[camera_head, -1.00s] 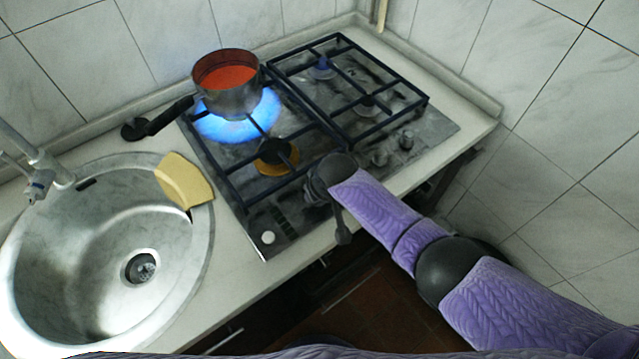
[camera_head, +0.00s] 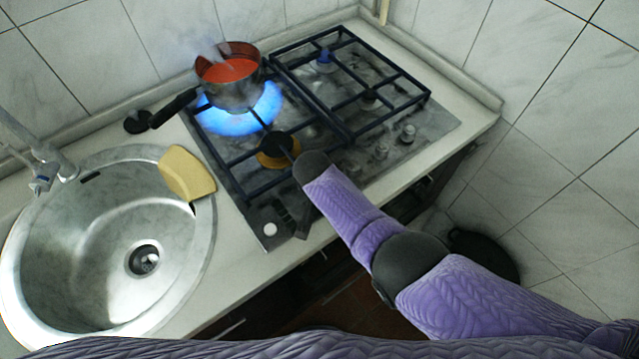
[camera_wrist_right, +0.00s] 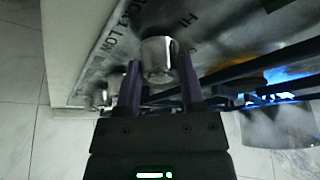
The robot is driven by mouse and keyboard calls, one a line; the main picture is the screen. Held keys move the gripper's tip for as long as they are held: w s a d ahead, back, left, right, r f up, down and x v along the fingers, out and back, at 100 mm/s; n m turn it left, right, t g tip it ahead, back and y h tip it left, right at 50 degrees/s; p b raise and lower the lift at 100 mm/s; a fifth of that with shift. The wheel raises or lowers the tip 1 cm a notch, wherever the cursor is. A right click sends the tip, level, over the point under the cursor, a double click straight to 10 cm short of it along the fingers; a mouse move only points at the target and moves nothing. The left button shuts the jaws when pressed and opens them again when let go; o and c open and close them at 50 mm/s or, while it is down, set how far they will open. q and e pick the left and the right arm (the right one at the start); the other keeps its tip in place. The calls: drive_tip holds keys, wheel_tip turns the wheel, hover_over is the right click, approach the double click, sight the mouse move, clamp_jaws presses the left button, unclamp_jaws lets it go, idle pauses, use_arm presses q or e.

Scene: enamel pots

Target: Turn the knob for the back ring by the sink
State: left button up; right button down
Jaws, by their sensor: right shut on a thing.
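A red-lined steel pot (camera_head: 232,93) with red liquid stands on the back ring beside the sink. A large blue flame (camera_head: 215,121) burns under it and steam rises from it. In the wrist view, my right gripper (camera_wrist_right: 160,72) is shut on a silver round knob (camera_wrist_right: 158,57), with one finger at each side. In the head view, my right gripper (camera_head: 291,216) is dark and partly hidden by my purple arm, over the hob's front edge. The knob it holds cannot be made out there. My left gripper is out of view.
Other knobs (camera_head: 407,132) line the hob (camera_head: 437,128) to the right. A yellow sponge or cloth (camera_head: 186,173) lies on the rim of the round steel sink (camera_head: 100,302). The black pot handle (camera_head: 174,108) points toward the sink. Tiled walls close off the back and right.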

idle(0.4)
drive_tip(key=c, duration=0.6)
unclamp_jaws()
drive_tip(key=o, duration=0.4)
drive_tip(key=p+v, duration=0.7)
drive_tip(key=v, duration=0.3)
